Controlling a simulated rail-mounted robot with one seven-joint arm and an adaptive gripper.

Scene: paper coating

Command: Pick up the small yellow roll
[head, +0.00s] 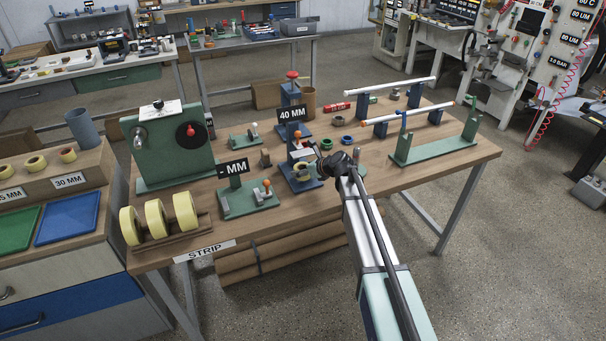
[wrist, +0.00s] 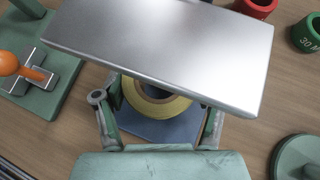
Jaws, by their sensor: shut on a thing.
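The small yellow roll (wrist: 155,102) lies over a blue base plate (wrist: 160,132) in the wrist view, partly hidden by a bright metal plate (wrist: 165,45). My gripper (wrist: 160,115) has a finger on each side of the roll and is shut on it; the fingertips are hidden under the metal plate. I cannot tell whether the roll is lifted.
Coloured rings (head: 347,140) lie just behind my gripper. Larger yellow rolls (head: 156,219) sit in a rack at front left. The table's front right is clear.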

